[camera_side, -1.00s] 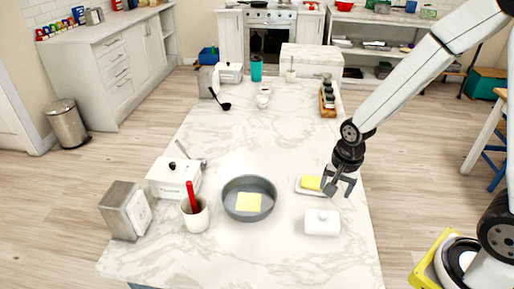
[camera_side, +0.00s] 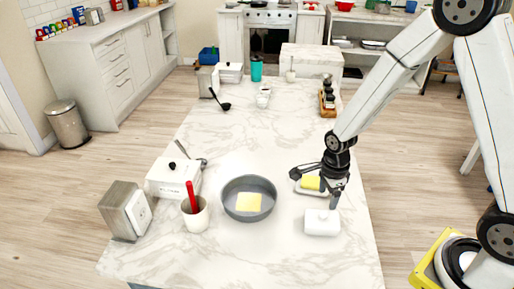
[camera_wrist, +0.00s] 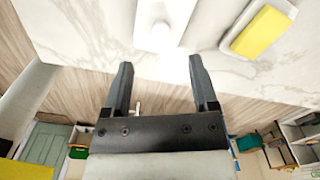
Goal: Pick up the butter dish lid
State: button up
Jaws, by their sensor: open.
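The white butter dish lid (camera_side: 322,224) sits on the marble counter near its right edge, apart from the dish. In the wrist view the lid (camera_wrist: 176,12) is at the top centre, with its round knob showing. The white butter dish (camera_side: 300,188) with yellow butter (camera_side: 311,183) is just behind the lid. It also shows in the wrist view (camera_wrist: 231,45) at upper right. My gripper (camera_side: 314,187) is open and empty above the dish and lid area. In the wrist view its spread fingers (camera_wrist: 160,66) point toward the lid, which lies beyond the tips.
A grey pan (camera_side: 228,209) with a yellow slice stands left of the lid. A white crock (camera_side: 197,222) with a red-handled utensil, a white box (camera_side: 172,180) and a metal napkin holder (camera_side: 120,209) are further left. The counter in front of the lid is clear.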

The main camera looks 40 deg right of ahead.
aim_at(324, 213)
jog(key=shift+f, duration=1.25)
jog(key=shift+d+f, duration=0.15)
jog(key=shift+f, duration=2.45)
grip_shut()
